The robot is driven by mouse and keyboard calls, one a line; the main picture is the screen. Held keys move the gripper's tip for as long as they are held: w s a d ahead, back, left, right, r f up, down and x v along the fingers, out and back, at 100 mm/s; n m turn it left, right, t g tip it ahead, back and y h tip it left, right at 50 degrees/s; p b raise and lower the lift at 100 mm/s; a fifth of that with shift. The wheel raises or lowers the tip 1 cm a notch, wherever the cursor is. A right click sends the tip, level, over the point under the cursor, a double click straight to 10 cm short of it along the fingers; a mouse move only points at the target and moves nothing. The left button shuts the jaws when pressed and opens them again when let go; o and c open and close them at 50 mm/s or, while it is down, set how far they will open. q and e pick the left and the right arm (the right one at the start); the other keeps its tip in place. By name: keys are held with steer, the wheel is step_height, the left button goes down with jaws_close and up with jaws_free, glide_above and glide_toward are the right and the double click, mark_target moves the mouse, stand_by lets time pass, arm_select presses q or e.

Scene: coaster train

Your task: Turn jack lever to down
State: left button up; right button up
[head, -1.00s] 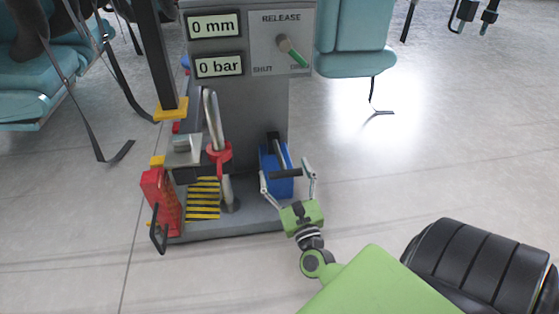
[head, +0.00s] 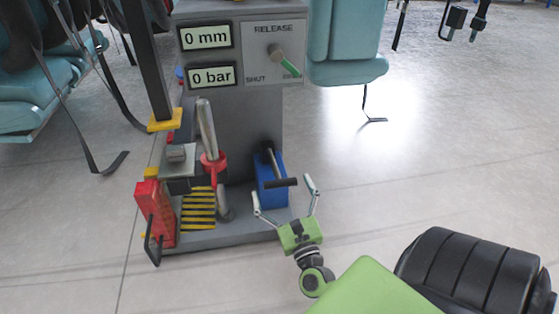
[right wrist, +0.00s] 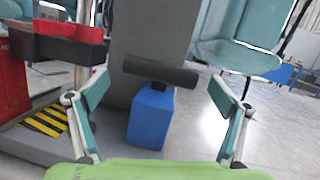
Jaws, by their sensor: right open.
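The jack lever (head: 268,160) is a dark bar with a black crosswise handle (head: 281,182), on a blue jack body (head: 273,196) at the right foot of the grey machine. It slants out toward me. In the right wrist view the handle (right wrist: 160,73) lies crosswise above the blue body (right wrist: 151,118). My right gripper (head: 283,188) is open and empty. Its fingers spread to either side of the handle, and no contact shows. In the right wrist view the open fingers (right wrist: 153,95) flank the handle and blue body. My left gripper is not in view.
A grey machine panel (head: 273,55) with a release knob and two displays (head: 212,76) reading zero stands above. A red jack (head: 156,212) and a red-collared metal post (head: 208,135) stand left of the blue body. A teal seat (head: 346,70) hangs behind right.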

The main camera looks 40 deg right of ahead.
steer(key=v, duration=0.5)
steer(key=shift+s+a+f, duration=0.15)
steer(key=shift+s, duration=0.05)
